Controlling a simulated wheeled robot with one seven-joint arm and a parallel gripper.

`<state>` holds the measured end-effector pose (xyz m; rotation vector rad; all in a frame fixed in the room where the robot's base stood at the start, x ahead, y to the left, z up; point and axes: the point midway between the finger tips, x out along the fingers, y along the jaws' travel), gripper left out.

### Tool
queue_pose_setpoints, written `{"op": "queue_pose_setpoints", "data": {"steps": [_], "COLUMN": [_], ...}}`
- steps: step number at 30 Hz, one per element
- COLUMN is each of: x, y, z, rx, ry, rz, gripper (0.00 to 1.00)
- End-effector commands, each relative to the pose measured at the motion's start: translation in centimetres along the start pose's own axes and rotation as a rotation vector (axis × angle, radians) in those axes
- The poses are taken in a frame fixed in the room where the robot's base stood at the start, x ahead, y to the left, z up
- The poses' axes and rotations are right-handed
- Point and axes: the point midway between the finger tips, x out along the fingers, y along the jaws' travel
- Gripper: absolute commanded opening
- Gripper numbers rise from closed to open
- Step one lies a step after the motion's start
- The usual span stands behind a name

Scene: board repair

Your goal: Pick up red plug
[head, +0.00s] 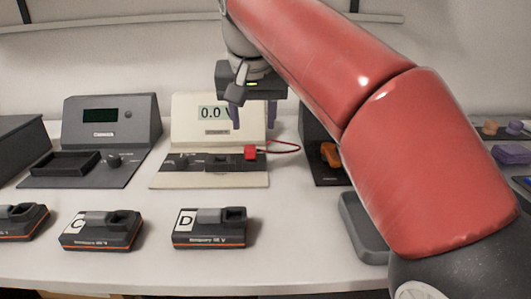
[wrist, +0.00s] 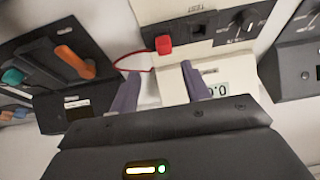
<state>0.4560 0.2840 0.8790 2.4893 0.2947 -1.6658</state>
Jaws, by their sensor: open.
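The red plug (head: 250,153) sits on the dark front panel of the cream meter (head: 166,179), at the panel's right side. A thin red wire loops from it to the right. In the wrist view the red plug (wrist: 163,45) lies beyond the fingertips, between them. My gripper (head: 254,122) is open and empty, above and behind the plug, in front of the meter's 0.0 display. Its two purple fingers (wrist: 158,75) show apart in the wrist view, not touching the plug.
A dark grey device (head: 140,140) stands left of the meter. Boxes marked C (head: 100,235) and D (head: 210,232) lie in front. A dark unit with an orange part (head: 330,153) stands right, partly hidden by my red arm. Bare table lies between the meter and boxes.

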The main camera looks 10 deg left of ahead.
Motion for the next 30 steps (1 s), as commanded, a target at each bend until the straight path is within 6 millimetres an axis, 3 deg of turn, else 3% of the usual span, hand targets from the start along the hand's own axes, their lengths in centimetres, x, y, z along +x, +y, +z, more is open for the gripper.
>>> {"op": "queue_pose_setpoints", "data": {"steps": [15,23,30], "x": [6.4,6.7,6.7], "y": [-0.7,-0.7,-0.7], "z": [0.6,0.5,0.5], "rx": [0.001,0.001,0.001], "ry": [0.000,0.002,0.001], "rz": [0.000,-0.001,-0.001], "gripper": [0.47,0.47,0.17]}}
